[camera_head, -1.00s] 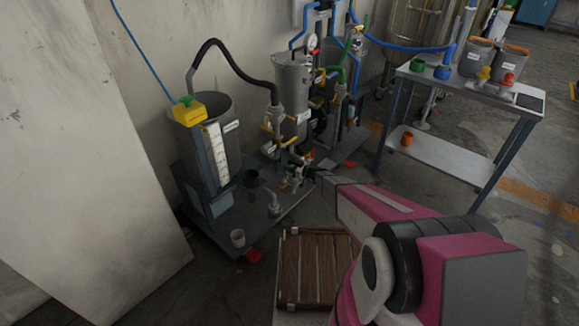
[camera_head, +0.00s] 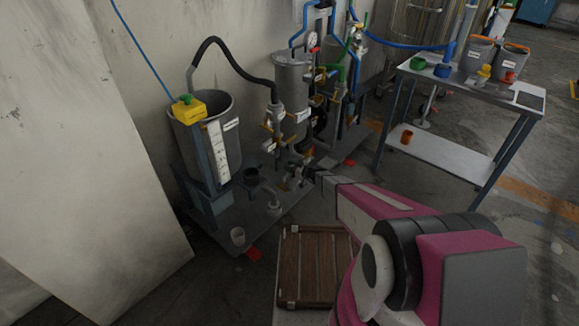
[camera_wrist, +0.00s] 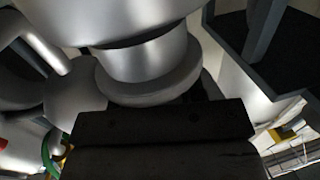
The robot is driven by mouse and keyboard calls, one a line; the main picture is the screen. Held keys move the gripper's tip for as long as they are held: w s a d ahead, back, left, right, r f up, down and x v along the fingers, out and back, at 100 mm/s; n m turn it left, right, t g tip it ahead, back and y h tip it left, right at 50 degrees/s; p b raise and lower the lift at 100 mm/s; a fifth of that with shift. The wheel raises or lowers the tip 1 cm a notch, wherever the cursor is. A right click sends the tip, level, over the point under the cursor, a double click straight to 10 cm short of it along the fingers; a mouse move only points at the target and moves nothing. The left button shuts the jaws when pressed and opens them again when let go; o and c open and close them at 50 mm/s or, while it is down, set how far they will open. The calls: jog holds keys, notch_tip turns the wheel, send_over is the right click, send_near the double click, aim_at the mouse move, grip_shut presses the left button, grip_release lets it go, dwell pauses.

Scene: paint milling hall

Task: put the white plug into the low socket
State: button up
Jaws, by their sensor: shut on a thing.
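My gripper (camera_wrist: 160,135) shows as dark jaws at the bottom of the wrist view. They are shut, with a pale round flanged piece (camera_wrist: 150,75) right at their tips, partly hidden by them. I take this piece for the white plug; it looks grey in the shade. In the head view my gripper (camera_head: 312,176) is low beside the pump and valve pipework, and what it holds is too small to make out. A short grey upright pipe stub (camera_head: 274,208) stands on the low platform to its left. I cannot tell for sure which opening is the low socket.
A wooden-slatted crate (camera_head: 310,270) is in front. A table (camera_head: 420,84) with coloured fittings stands at right. Pipework crowds my gripper.

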jog(key=shift+f, duration=0.85)
jog(key=o, duration=1.1)
jog(key=v, duration=1.1)
jog(key=shift+a, duration=0.1)
